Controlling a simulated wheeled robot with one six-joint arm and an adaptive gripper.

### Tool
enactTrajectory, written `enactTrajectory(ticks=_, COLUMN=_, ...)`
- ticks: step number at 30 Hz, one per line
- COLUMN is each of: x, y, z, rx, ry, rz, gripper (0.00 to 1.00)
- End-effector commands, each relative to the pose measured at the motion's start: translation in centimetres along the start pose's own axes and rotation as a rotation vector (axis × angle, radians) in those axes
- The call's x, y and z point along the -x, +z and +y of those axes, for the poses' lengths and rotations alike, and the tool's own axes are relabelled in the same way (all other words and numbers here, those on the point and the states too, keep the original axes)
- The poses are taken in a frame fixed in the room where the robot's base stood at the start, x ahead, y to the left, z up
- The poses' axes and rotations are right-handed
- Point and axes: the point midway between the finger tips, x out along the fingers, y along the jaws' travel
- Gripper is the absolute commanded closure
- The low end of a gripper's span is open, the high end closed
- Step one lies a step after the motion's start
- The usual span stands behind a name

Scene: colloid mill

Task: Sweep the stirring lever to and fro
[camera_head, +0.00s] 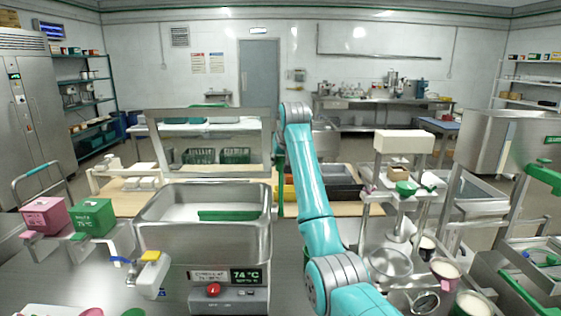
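A steel tank (160,245) with an open top stands left of centre. A green bar (228,215) lies across its inside near the right wall. A thin upright green piece (281,200) shows between the tank and my arm. I cannot tell which of these, if any, is the stirring lever. My turquoise arm rises from the bottom right and bends at the top centre. A small dark part shows just left of the arm below the bend. It may belong to my gripper, whose fingers are hidden behind the arm. I cannot see whether it touches anything.
Pink (44,216) and green (92,218) boxes stand further left. Steel stands and bowls (390,263) crowd the right.

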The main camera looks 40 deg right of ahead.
Motion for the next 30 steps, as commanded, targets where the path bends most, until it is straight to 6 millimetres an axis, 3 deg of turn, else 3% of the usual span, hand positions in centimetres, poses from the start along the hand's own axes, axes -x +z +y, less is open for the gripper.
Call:
enactTrajectory(ticks=1, x=-0.2, y=0.0, z=0.0, rx=0.0, ry=0.0, rz=0.003, gripper=0.56)
enactTrajectory(ticks=3, x=-0.1, y=0.0, z=0.0, rx=0.0, ry=0.0, rz=0.003, gripper=0.39)
enactTrajectory(ticks=16, x=0.7, y=-0.1, z=0.0, rx=0.0, ry=0.0, rz=0.005, gripper=0.39)
enactTrajectory(ticks=30, x=9.1, y=-0.1, z=0.0, rx=0.0, ry=0.0, rz=0.006, gripper=0.39)
